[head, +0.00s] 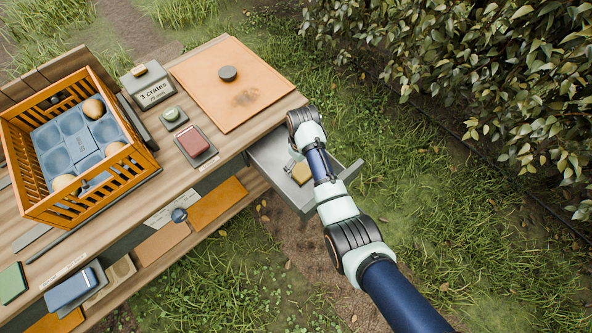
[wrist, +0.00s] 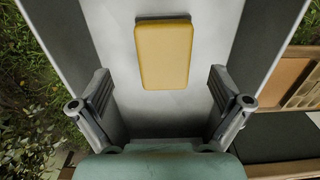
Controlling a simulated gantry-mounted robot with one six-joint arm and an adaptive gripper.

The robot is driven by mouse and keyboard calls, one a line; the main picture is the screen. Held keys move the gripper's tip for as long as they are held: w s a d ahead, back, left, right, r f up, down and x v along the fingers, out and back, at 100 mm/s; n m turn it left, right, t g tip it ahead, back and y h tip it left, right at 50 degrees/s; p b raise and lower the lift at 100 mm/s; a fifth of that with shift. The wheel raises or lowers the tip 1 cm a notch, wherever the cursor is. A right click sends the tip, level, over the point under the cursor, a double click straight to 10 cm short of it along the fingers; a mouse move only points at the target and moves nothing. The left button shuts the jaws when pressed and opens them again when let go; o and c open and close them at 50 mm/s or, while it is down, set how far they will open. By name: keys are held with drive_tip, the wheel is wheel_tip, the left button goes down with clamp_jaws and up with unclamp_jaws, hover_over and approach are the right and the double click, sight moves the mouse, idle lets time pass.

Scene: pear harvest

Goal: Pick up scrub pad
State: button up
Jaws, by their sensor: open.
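The scrub pad (head: 302,173) is a small yellow block lying in an open grey drawer (head: 350,172) at the right end of the wooden bench. In the wrist view the scrub pad (wrist: 162,55) lies flat on the drawer's pale floor (wrist: 215,60), just ahead of my gripper. My gripper (wrist: 161,85) is open and empty, with one finger on each side of the pad's line. The fingers look apart from the pad. In the head view my arm hides part of the drawer and the gripper is mostly hidden.
An orange crate (head: 150,165) with pears in a blue tray stands on the bench left. An orange board (head: 205,75) with a dark round knob, a red block (head: 193,141) and a small sign box (head: 147,88) are nearby. Drawer walls flank my gripper. Grass and a hedge lie right.

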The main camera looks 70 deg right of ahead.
sight(299, 169)
drive_tip(key=f+b, duration=0.2)
drive_tip(key=f, duration=0.1)
drive_tip(key=f+b, duration=0.1)
drive_tip(key=f, duration=0.1)
drive_tip(key=shift+w+a+f, duration=0.1)
drive_tip(key=shift+w+a, duration=0.05)
drive_tip(key=shift+w, duration=0.2)
drive_tip(key=c, duration=1.2)
drive_tip(key=shift+r, duration=0.2)
wheel_tip(299, 169, up, 20)
drive_tip(key=p, duration=0.8)
drive_tip(key=shift+f, duration=0.1)
